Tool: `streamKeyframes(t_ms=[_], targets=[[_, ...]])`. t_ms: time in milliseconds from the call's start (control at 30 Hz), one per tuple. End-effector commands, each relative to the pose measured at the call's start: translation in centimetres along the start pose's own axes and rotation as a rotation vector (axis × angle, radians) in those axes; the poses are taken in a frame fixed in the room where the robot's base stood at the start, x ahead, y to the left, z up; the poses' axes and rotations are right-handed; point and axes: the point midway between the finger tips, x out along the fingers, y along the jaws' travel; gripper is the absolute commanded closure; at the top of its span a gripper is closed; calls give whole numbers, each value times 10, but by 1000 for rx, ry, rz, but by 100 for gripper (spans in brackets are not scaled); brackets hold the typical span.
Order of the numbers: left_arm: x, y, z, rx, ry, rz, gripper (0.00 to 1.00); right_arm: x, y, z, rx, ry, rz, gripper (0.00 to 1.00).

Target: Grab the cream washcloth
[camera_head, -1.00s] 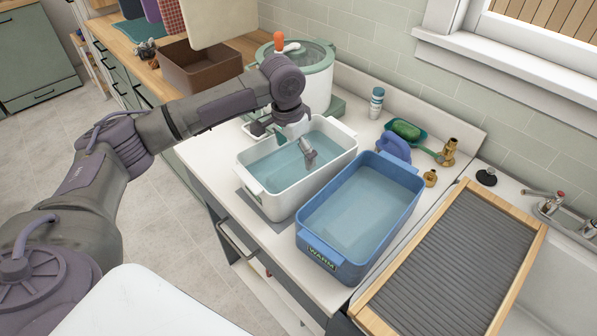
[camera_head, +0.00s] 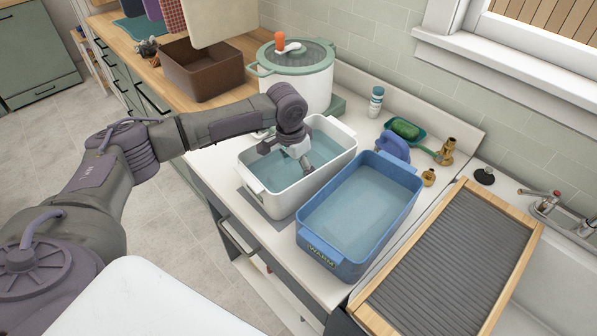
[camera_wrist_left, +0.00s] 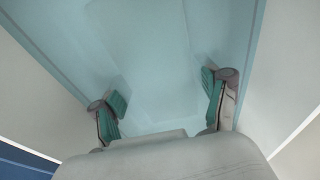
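I cannot clearly make out a cream washcloth in these frames. In the left wrist view, a faint pale rectangular shape (camera_wrist_left: 140,45) shows through the water, tinted blue; I cannot tell whether it is the cloth or the tub floor. My left gripper (camera_head: 286,160) points down into the white tub (camera_head: 343,128) of water, its fingers at about the water's level. In the left wrist view (camera_wrist_left: 163,92) its two green-padded fingers are spread wide with nothing between them. My right gripper is not in view.
A blue tub (camera_head: 333,262) of water labelled WARM stands right of the white tub. A ridged board (camera_head: 450,262) lies beyond it. A lidded white pot (camera_head: 298,90) stands behind.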

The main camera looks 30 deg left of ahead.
Motion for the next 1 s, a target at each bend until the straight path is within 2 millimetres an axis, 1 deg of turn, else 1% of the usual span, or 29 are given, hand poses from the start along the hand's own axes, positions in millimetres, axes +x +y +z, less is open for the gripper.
streamKeyframes(t_ms=[33, 167, 367, 467, 567, 800, 1000], targets=[[0, 0, 0, 0, 0, 0, 42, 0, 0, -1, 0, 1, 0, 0], [0, 0, 0, 0, 0, 0, 63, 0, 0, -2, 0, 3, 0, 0], [-1, 0, 0, 0, 1, 0, 64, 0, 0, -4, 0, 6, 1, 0], [-5, 0, -2, 0, 3, 0, 64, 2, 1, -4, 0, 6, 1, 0], [-19, 0, -4, 0, 6, 0, 64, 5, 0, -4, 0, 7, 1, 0], [-66, 0, -11, 0, 5, 0, 64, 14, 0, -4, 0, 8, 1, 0], [-97, 0, -16, 0, 4, 1, 64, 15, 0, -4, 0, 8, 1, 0]])
